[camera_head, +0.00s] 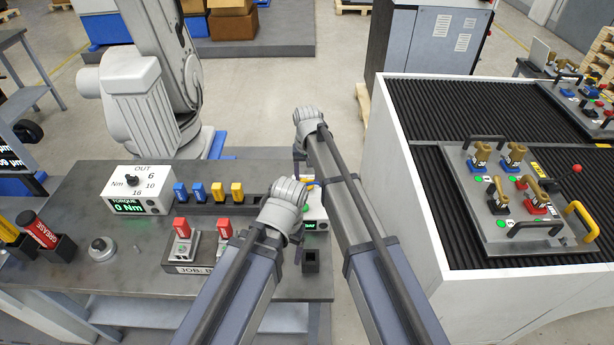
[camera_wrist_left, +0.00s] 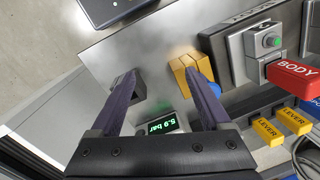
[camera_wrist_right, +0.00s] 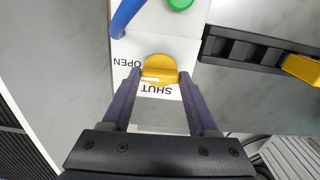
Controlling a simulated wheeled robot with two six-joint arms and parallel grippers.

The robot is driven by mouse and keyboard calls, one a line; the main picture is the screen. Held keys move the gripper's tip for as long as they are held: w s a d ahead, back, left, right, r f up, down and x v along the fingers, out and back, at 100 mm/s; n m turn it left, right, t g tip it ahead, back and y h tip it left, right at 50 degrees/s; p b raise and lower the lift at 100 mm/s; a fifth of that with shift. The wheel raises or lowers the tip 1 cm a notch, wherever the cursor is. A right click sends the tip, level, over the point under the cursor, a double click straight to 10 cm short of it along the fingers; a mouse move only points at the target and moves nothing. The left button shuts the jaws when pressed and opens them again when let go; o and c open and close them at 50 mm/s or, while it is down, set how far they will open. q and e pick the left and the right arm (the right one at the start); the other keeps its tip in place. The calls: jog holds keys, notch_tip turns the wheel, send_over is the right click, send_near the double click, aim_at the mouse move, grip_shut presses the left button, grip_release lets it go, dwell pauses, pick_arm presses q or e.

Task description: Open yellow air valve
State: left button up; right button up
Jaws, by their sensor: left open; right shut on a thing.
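The yellow air valve (camera_wrist_right: 160,68) is a round knob on a white panel in the right wrist view. The word OPEN is printed to its left and SHUT below it, both upside down. My right gripper (camera_wrist_right: 160,80) has its fingertips on both sides of the knob and is shut on it. The fingers hide the knob's sides, and I cannot tell which word it points at. In the head view my right gripper (camera_head: 300,165) is at the far end of the bench. My left gripper (camera_wrist_left: 160,78) is open above the bench; a yellow block (camera_wrist_left: 182,68) is by one finger.
A blue tube (camera_wrist_right: 126,14) and a green button (camera_wrist_right: 180,4) are near the valve. A display (camera_wrist_left: 161,125) reads 5.0 bar. A rack with blue and yellow levers (camera_head: 236,191), a torque box (camera_head: 140,190) and a red BODY piece (camera_wrist_left: 293,74) are on the bench (camera_head: 140,262).

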aim_at(307, 179)
jog(key=shift+m, duration=0.3)
dwell(0.4)
jog(key=o, duration=1.4)
notch_tip(307, 179, up, 8)
jog(key=p, duration=0.8)
jog(key=shift+f, duration=0.1)
jog(key=shift+f, duration=0.15)
